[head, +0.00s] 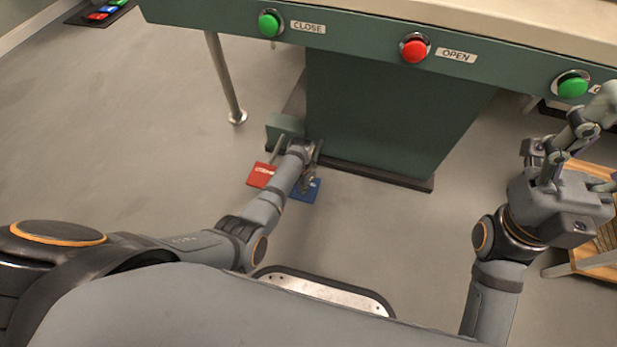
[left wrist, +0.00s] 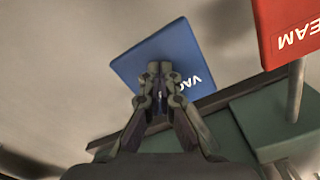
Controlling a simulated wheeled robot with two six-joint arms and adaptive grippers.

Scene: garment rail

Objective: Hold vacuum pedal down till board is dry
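The blue vacuum pedal (head: 305,194) is low near the floor, in front of the green machine's base, partly hidden by my left gripper (head: 310,180). In the left wrist view the blue pedal (left wrist: 180,55) shows the letters "VAC". The left fingertips (left wrist: 158,70) are together and overlap the pedal's face, with nothing between them. I cannot tell whether they touch it or how far it is pressed. My right gripper (head: 555,155) is raised at the right, away from the pedals; its finger opening is unclear. The board's working surface is not clearly identifiable.
A red steam pedal (head: 261,175) is just left of the blue one, and shows in the left wrist view (left wrist: 290,30). Green (head: 271,23) and red (head: 414,48) buttons line the machine's front edge. A wooden stand (head: 600,240) is at the right. The floor in front is clear.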

